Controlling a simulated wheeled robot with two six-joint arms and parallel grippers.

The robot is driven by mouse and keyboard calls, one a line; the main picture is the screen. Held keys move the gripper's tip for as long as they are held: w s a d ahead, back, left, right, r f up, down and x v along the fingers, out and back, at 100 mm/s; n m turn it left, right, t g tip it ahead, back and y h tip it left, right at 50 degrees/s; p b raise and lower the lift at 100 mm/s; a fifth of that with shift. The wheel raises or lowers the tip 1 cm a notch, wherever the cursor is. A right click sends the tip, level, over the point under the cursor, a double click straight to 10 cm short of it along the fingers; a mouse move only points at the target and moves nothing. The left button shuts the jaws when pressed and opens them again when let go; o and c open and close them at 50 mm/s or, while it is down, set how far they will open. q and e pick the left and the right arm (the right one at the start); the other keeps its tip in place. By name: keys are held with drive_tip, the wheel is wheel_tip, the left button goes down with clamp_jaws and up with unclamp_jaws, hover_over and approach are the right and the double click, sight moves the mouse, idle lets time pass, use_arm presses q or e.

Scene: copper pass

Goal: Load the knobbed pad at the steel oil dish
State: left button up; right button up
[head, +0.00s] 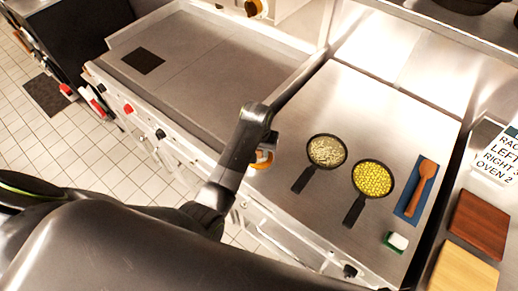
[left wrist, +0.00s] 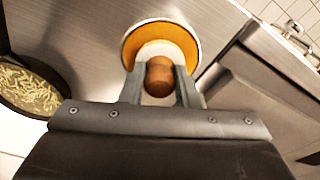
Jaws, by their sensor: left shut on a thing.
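My left gripper (left wrist: 159,82) is shut on the brown wooden knob (left wrist: 159,76) of the pad. The pad's pale disc (left wrist: 150,50) shows beyond the knob, over the orange oil in the round, thin-rimmed steel dish (left wrist: 124,42). I cannot tell whether the pad touches the oil. In the head view my left gripper (head: 266,142) hangs at the left edge of the steel counter, largely hidden by its own arm. Part of the orange-filled dish (head: 264,156) shows below it. My right gripper is not in view.
Right of the gripper stand a pan of pale pieces (head: 326,150) and a pan of yellow pieces (head: 373,178). A wooden spoon (head: 423,184) lies on a blue mat (head: 404,208). A green-and-white block (head: 397,242) is near the front edge. The griddle (head: 205,65) at left is largely bare.

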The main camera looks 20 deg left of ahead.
use_arm(q)
drive_tip(key=shift+s, duration=0.1)
drive_tip(key=shift+r, duration=3.5)
drive_tip(key=shift+f, duration=0.1)
